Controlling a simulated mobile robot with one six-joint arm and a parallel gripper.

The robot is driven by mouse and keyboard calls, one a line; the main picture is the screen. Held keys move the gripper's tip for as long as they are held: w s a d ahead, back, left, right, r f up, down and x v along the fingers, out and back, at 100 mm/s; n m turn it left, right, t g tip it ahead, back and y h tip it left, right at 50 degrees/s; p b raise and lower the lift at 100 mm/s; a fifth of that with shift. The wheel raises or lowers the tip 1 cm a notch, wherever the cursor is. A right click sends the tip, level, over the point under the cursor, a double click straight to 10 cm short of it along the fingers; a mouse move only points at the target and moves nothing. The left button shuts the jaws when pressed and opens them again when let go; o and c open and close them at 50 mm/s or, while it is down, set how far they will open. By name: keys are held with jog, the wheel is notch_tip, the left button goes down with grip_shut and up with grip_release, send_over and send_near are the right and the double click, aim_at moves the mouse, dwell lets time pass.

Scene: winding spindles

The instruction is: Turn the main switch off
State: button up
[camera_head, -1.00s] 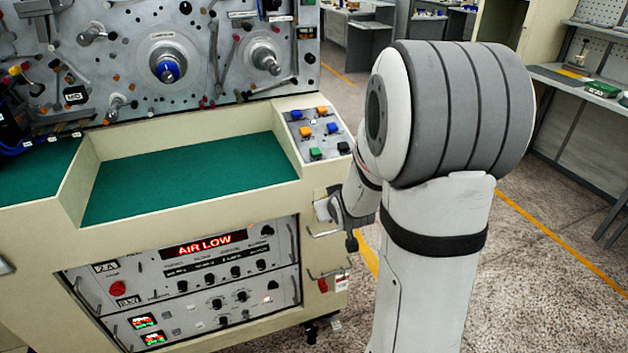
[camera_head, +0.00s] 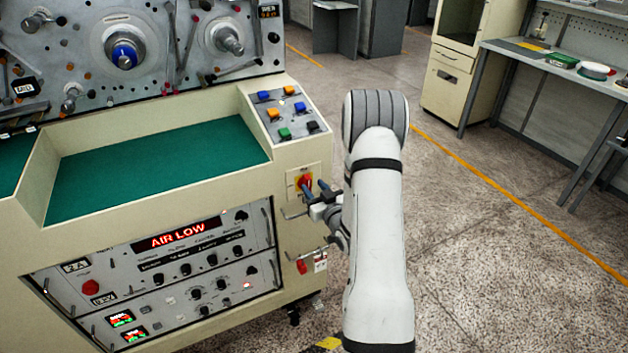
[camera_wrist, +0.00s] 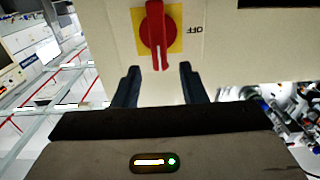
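The main switch (camera_head: 305,182) is a red rotary handle on a yellow plate, on the right end of the machine's cream front. In the wrist view the red handle (camera_wrist: 156,35) stands upright on its round red base, with a dark marking on the panel to its right. My gripper (camera_head: 316,189) is in front of the panel, close to the switch.
The cream machine has a green work surface (camera_head: 160,160), a button panel (camera_head: 287,113) and a lit "AIR LOW" display (camera_head: 178,233). A wire handle (camera_head: 313,255) and a red padlock (camera_head: 301,267) sit below the switch. Open floor (camera_head: 480,240) lies to the right.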

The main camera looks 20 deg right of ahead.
aim_at(309, 182)
jog(key=shift+w+a, duration=0.1)
jog(key=shift+w, duration=1.65)
